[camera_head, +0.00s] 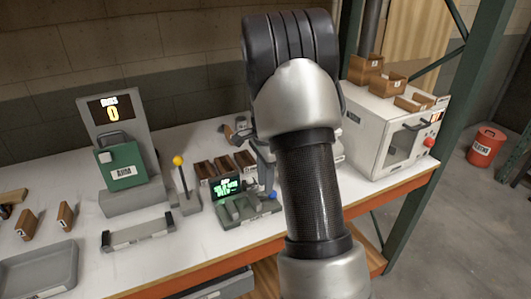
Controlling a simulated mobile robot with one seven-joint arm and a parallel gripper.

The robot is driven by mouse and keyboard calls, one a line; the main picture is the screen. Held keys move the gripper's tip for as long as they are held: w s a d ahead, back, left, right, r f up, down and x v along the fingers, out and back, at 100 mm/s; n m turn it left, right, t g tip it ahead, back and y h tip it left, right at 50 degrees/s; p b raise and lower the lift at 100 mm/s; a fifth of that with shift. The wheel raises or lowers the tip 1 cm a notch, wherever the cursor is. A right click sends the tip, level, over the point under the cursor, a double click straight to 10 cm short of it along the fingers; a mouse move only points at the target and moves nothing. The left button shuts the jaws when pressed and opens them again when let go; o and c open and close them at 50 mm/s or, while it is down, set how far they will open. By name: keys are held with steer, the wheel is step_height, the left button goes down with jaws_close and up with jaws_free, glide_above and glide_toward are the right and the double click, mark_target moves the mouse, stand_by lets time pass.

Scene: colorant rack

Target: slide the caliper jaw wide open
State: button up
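A green-based device with a lit green display (227,187) stands near the table's front edge, left of my arm; it looks like the caliper. Grey blocks, which may be its jaws (243,208), stand on its green base. I cannot tell how far apart they are. My gripper (266,180) is partly hidden behind my own arm. Its visible part reaches down just above the right end of the device. I cannot tell whether it touches the jaw, and its fingertips are too small and covered to read.
A lever with a yellow knob (178,160) stands just left of the device. Small brown bins (203,169) sit behind it. A grey bar fixture (138,234), a green machine (120,166) and a grey tray (38,272) are further left. A white oven-like box (375,130) stands right.

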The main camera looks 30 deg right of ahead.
step_height(320, 180, up, 14)
steer(key=shift+p, duration=0.35)
steer(key=s+a+r+n+t+p, duration=0.2)
steer(key=s+a+r+n, duration=0.35)
steer(key=r, duration=0.25)
steer(key=s+a+r+n+t, duration=0.1)
steer(key=s+a+n, duration=0.2)
steer(key=s, duration=0.3)
steer(key=s+a+r+n+t+p, duration=0.1)
steer(key=s+a+n, duration=0.2)
steer(key=s+n, duration=0.2)
steer(key=s+a+r+n+t+p, duration=0.1)
steer(key=s+a+n, duration=0.3)
steer(key=s, duration=0.4)
steer(key=shift+s+t, duration=0.25)
steer(key=shift+t, duration=0.05)
